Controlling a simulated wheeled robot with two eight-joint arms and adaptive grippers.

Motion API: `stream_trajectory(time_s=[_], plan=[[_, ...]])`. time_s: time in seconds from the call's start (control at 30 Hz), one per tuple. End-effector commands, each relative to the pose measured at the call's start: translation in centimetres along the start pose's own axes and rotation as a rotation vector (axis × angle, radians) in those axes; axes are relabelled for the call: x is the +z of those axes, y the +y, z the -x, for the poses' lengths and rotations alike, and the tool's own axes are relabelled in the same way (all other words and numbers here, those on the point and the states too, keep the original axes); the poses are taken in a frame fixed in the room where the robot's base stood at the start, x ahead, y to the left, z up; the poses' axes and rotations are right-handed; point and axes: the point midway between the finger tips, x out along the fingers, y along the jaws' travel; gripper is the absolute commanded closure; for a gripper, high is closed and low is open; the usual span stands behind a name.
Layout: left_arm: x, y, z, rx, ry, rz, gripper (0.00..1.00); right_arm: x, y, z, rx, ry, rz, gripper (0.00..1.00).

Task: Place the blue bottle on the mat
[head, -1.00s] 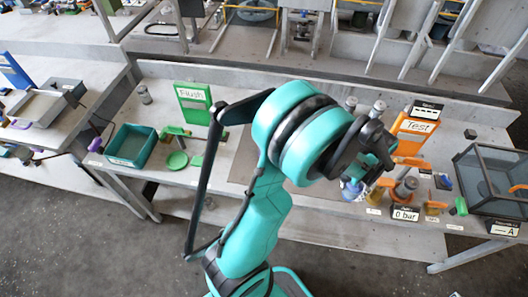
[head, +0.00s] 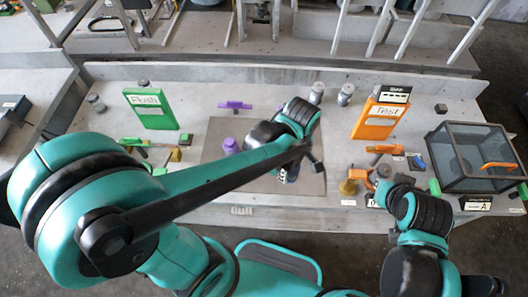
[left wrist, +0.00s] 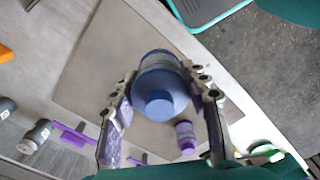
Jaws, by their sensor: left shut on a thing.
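The blue bottle (left wrist: 165,77) is between the two fingers of my left gripper (left wrist: 160,86) in the left wrist view, its cap toward the camera. My left gripper is shut on it, above the grey mat (left wrist: 92,62). Whether the bottle's base touches the mat is hidden. In the head view the left gripper (head: 292,165) is at the right part of the mat (head: 222,128), and my own arm mostly covers the bottle. My right gripper (head: 383,190) is low at the right, by orange-handled fittings; its fingers are not clear.
A purple bottle (head: 230,146) stands on the mat, left of my left gripper; it also shows in the left wrist view (left wrist: 185,137). A green Flush sign (head: 150,108) stands left and an orange Test sign (head: 380,118) right. A glass-sided box (head: 475,160) is at the far right.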

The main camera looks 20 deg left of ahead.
Motion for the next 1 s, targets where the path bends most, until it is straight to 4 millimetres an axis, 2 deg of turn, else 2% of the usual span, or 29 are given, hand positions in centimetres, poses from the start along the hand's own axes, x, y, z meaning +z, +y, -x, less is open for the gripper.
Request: stream_trajectory(time_s=[0.13, 0.4, 0.5, 0.77, 1.0], plan=[[-1.7, 1.2, -1.6, 0.0, 0.0, 0.023, 0.94, 0.7, 0.0, -0.9, 0.0, 0.0, 0.0, 1.0], [-6.9, 5.0, -5.5, 0.0, 0.0, 0.02, 0.94, 2.1, 0.0, -3.0, 0.0, 0.0, 0.0, 1.0], [-8.2, 6.0, -6.4, 0.0, 0.0, 0.018, 0.94, 2.5, 0.0, -3.4, 0.0, 0.0, 0.0, 1.0], [-9.2, 6.8, -7.7, 0.0, 0.0, 0.015, 0.94, 2.8, 0.0, -4.0, 0.0, 0.0, 0.0, 1.0], [-9.2, 6.8, -11.0, 0.0, 0.0, 0.015, 0.94, 3.9, 0.0, -5.4, 0.0, 0.0, 0.0, 1.0]])
